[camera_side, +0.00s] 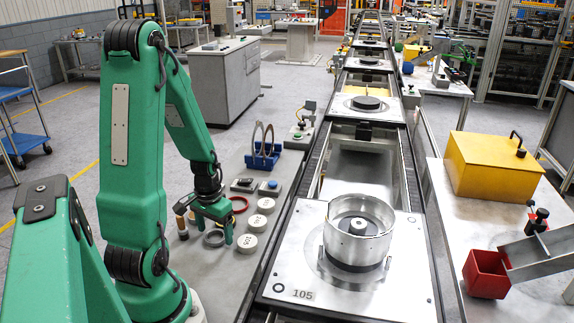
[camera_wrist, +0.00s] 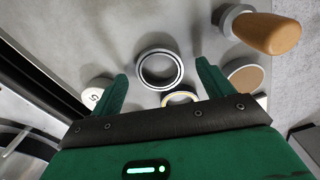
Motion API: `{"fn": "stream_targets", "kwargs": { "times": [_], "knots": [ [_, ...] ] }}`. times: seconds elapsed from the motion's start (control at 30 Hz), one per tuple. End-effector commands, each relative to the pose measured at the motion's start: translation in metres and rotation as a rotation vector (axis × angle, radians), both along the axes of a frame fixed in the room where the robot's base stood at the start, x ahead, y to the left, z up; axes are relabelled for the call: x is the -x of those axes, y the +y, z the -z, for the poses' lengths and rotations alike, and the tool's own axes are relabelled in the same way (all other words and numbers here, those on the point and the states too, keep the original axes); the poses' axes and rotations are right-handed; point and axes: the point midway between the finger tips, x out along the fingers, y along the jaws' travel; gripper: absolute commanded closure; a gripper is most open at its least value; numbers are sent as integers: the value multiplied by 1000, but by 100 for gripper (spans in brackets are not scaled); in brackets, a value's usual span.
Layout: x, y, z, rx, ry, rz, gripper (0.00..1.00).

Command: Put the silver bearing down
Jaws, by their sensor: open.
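The silver bearing (camera_wrist: 141,69) is a ring with a bright rim and dark band, lying flat on the grey bench in the wrist view. In the side view it appears as a dark grey ring (camera_side: 206,240) below my gripper (camera_side: 211,230). My gripper's two green fingers also show in the wrist view (camera_wrist: 161,72). They are open, one on each side of the bearing, with visible gaps. Nothing is held. Whether the fingertips are level with the bearing or above it is hard to tell.
A gold-rimmed ring (camera_wrist: 180,95) lies close by, partly hidden. Wooden-handled tools (camera_side: 181,218), a red ring (camera_side: 239,200) and several numbered white discs (camera_side: 257,223) crowd the bench. Right of it runs a conveyor with pallet 105 (camera_side: 350,300), bearing a metal housing (camera_side: 358,225).

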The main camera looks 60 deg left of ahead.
Motion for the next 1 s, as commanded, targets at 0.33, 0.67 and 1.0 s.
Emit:
{"fn": "stream_targets", "kwargs": {
  "times": [0.33,0.67,1.0],
  "knots": [
    [0,0,6,0,0,0,20],
    [0,0,6,0,-1,0,22],
    [0,0,6,0,-1,0,75]
  ]
}}
